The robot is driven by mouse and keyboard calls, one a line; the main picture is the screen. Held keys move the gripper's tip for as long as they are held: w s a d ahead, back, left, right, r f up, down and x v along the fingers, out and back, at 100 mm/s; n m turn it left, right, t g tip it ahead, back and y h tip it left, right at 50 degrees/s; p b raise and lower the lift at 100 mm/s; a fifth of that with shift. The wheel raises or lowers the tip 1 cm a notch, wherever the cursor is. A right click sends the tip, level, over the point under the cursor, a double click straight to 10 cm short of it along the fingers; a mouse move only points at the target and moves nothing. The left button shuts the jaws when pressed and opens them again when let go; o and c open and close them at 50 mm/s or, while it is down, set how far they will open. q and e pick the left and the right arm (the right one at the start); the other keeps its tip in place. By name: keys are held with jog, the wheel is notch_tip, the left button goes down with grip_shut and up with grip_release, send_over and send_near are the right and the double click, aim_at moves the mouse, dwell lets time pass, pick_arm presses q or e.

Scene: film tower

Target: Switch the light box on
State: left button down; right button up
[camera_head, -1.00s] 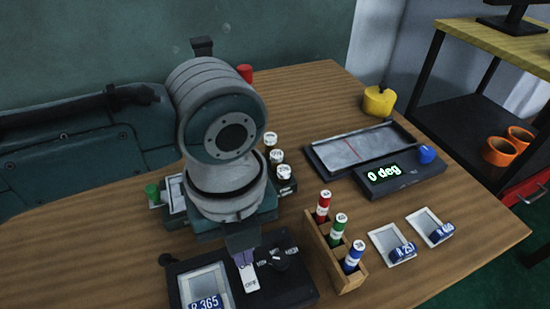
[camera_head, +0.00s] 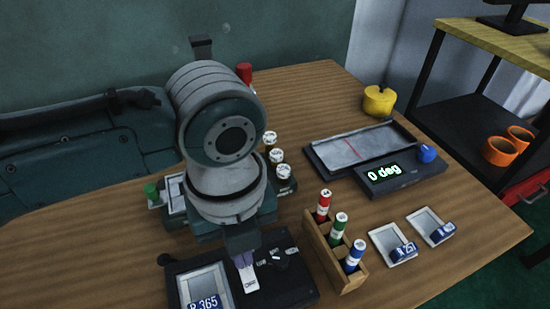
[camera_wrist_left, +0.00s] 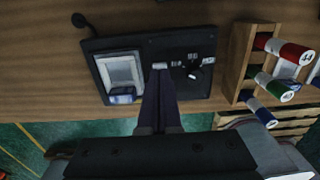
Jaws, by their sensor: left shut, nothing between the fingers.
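My left gripper (camera_head: 246,259) is shut and empty, pointing down at the switch end of the box. In the left wrist view its fingertips (camera_wrist_left: 160,76) partly hide the switch; I cannot tell whether they touch it. My right gripper is not in view.
A wooden rack (camera_head: 335,263) with red, green and blue vials stands close to the box's right. Small labelled trays (camera_head: 394,244) lie farther right. A device reading "0 deg" (camera_head: 401,181) and a yellow pot (camera_head: 379,101) are behind. The table's right front is clear.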

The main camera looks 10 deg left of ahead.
pick_arm(q)
jog(key=shift+f+b, duration=0.45)
jog(key=shift+f, duration=0.25)
notch_tip(320, 180, up, 7)
jog(key=p, duration=0.7)
jog(key=shift+r+p, duration=0.15)
jog(key=shift+p, duration=0.25)
